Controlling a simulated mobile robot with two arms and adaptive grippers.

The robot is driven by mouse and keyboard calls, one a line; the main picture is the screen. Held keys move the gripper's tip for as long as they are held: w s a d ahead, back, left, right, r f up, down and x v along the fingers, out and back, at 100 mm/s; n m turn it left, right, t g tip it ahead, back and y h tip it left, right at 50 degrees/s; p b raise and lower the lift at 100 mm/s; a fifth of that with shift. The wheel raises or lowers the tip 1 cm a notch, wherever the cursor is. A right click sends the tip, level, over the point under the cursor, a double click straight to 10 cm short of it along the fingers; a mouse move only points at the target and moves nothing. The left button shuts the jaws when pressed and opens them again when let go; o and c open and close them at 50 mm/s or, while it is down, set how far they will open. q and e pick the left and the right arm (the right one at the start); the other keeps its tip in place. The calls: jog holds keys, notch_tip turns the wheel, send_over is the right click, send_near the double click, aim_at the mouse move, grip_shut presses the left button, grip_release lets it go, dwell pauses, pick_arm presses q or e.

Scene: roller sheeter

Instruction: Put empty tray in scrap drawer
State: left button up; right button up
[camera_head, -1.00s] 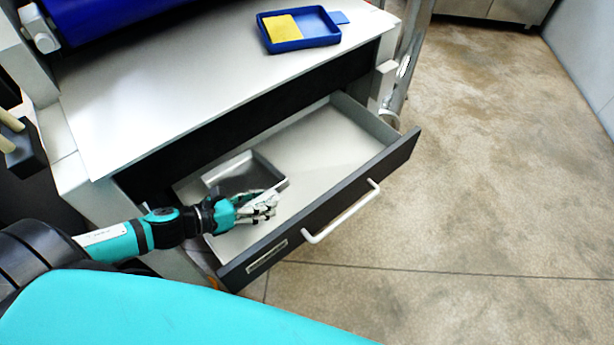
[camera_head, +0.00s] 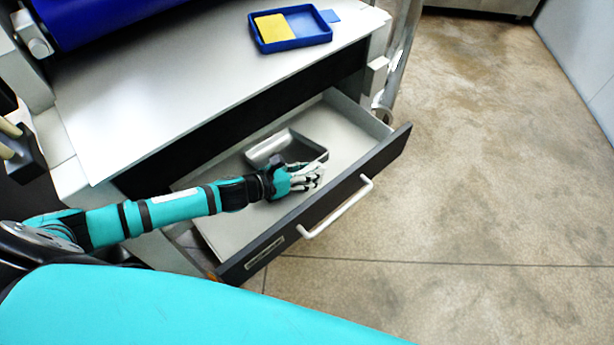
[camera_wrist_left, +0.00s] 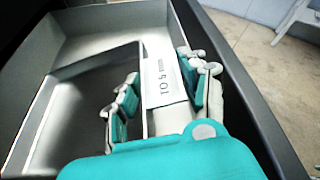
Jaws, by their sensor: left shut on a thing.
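The empty grey metal tray (camera_head: 268,148) is inside the open drawer (camera_head: 345,125), towards its front. It also shows in the left wrist view (camera_wrist_left: 85,110), at the left of the fingers. My left gripper (camera_head: 312,174) is shut on the tray's near side wall; in the left wrist view its fingers (camera_wrist_left: 160,88) stand on either side of that wall. The hand hides part of the tray's near edge. Whether the tray rests flat on the drawer floor is hard to tell.
The drawer has a dark front with a white handle (camera_head: 337,208). A blue tray (camera_head: 317,37) with a yellow piece (camera_head: 271,28) sits on the metal worktop (camera_head: 170,95) above. A printed white label (camera_wrist_left: 166,80) lies between the fingers. Drawer floor is bare right of the tray.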

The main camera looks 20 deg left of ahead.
pick_arm(q)
notch_tip(320, 180, down, 3)
jog(key=shift+r, duration=0.1)
jog(key=o, duration=1.3)
jog(key=shift+s, duration=0.1)
jog(key=shift+a, duration=0.1)
jog(key=shift+v, duration=6)
